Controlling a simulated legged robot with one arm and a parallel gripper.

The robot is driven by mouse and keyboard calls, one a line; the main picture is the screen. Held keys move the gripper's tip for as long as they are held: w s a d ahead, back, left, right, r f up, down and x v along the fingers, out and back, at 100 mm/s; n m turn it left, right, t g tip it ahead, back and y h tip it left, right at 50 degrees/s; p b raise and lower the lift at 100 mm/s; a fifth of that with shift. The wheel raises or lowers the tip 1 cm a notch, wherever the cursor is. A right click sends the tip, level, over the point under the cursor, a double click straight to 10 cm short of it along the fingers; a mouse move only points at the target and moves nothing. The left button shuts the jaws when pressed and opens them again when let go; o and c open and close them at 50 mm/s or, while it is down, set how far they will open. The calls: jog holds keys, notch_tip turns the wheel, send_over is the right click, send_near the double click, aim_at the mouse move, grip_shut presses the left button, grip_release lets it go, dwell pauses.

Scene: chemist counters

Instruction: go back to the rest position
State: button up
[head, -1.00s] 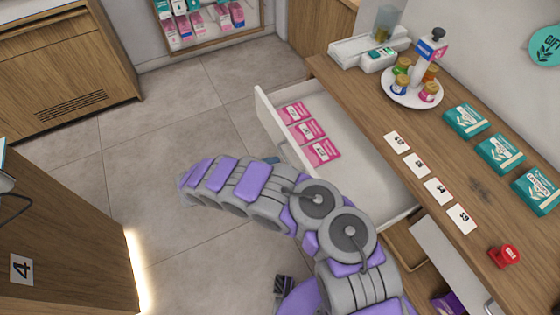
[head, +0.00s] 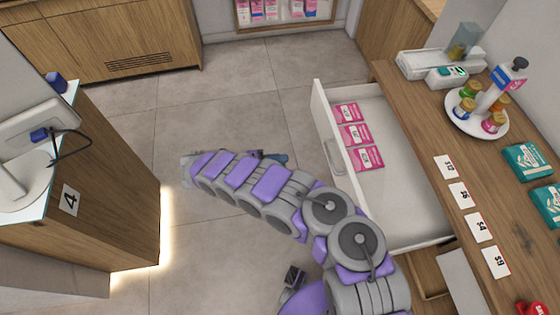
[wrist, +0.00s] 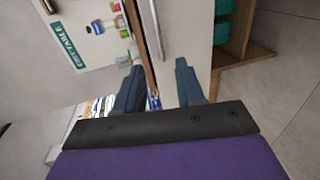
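My gripper (wrist: 158,82) shows in the wrist view with its two dark blue-grey fingers spread apart. Nothing is held between them. A pale front panel with a long handle lies beyond the fingers. In the head view my purple and grey arm stretches from the lower right towards the left over the floor, its far end left of the open drawer (head: 325,110). The fingers are mostly hidden there.
The drawer stands pulled out and holds pink boxes (head: 355,135). The wooden counter (head: 425,120) bears a white round tray (head: 455,122), price cards and teal boxes (head: 528,160). A counter marked 4 (head: 100,215) stands left. The floor (head: 225,100) between is clear.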

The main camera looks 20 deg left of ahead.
dwell(0.4)
jog(key=w+d+r+m+g+h, duration=0.1)
jog(key=w+d+r+g, duration=0.1)
jog(key=w+d+r, duration=0.4)
jog(key=w+d+r+m+g+h, duration=0.1)
jog(key=w+d+r+m+g, duration=0.15)
jog(key=d+r, duration=0.6)
jog(key=s+d+r+m+g+y, duration=0.1)
jog(key=s+d+r+m+g, duration=0.15)
jog(key=d+r+g, duration=0.75)
jog(key=s+d+r+m+t+y, duration=0.1)
jog(key=s+d+r+y, duration=0.2)
jog(key=s+d, duration=0.45)
jog(key=s+d+r+m+y, duration=0.1)
jog(key=s+d+r+y, duration=0.25)
jog(key=s+d, duration=0.45)
jog(key=s+a+t+y, duration=0.2)
jog(key=s+a+y, duration=0.2)
jog(key=s, duration=1.2)
jog(key=y, duration=0.3)
jog(key=shift+s+f+n, duration=0.2)
jog(key=shift+f+n, duration=0.15)
jog(key=shift+n, duration=0.05)
